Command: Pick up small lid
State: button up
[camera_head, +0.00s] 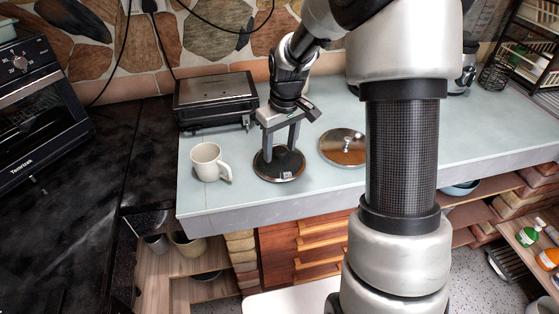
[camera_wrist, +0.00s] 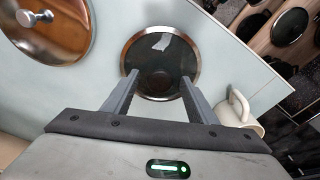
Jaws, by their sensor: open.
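A dark round lid with a thin metal rim (camera_head: 268,169) lies flat on the pale countertop; it also shows in the wrist view (camera_wrist: 151,27). It looks like the smaller of two lids. My gripper (camera_head: 281,150) points down over this lid, and its two fingers are apart with nothing held between them. In the wrist view the fingertips (camera_wrist: 159,77) overlap the lid's near part. I cannot tell whether they touch it. The lid's knob is not clear. A larger shiny lid with a metal knob (camera_head: 345,146) lies to the right, and in the wrist view at upper left (camera_wrist: 62,40).
A white mug (camera_head: 208,161) stands left of the dark lid, near the counter's front edge; it is at right in the wrist view (camera_wrist: 228,113). A dark press-like appliance (camera_head: 215,100) sits behind. The counter (camera_head: 240,195) is bare in front of the lid.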

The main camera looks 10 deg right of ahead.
grip_shut()
jog(key=shift+r, duration=0.1)
